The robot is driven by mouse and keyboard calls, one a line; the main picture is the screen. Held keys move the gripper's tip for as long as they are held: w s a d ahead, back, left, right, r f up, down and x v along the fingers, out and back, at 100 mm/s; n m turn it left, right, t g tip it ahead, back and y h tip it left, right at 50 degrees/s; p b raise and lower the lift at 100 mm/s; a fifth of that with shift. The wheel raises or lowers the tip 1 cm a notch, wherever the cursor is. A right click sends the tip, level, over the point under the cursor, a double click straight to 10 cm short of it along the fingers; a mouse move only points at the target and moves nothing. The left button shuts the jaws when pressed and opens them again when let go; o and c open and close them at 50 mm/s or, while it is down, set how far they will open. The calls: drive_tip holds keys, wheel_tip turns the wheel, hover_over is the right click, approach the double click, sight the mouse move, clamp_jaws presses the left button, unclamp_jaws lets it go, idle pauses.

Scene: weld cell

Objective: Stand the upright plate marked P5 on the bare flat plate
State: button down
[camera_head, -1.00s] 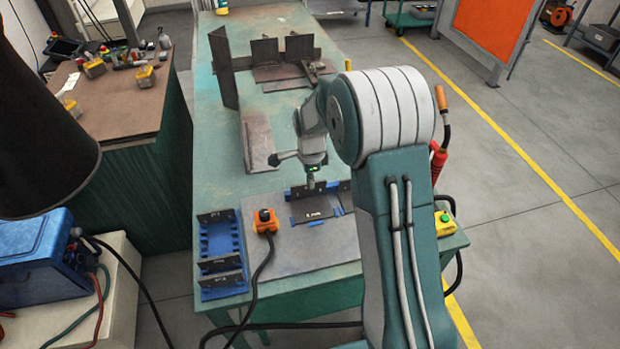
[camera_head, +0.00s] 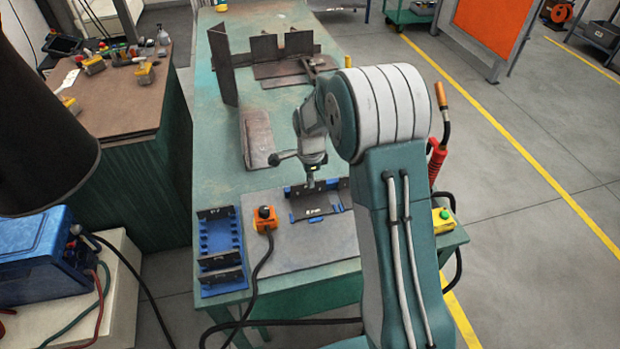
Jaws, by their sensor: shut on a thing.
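My gripper (camera_head: 310,184) is over the far edge of the bare flat plate. It is shut on a dark upright plate (camera_head: 329,184), partly hidden behind my gripper and arm; I cannot read its mark. The dark flat plate (camera_head: 325,205) lies in blue locating pieces on the grey work surface, with a small white label near its front. The upright plate is at the flat plate's far side. I cannot tell whether it touches it.
A blue rack (camera_head: 208,239) to the left holds several dark plates, one (camera_head: 216,212) at its far end. An orange button box (camera_head: 264,219) with a cable stands between rack and flat plate. My arm covers the right side.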

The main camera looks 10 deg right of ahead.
drive_tip(key=shift+f, duration=0.45)
idle(0.8)
drive_tip(key=c, duration=0.7)
unclamp_jaws()
drive_tip(key=shift+r, duration=4)
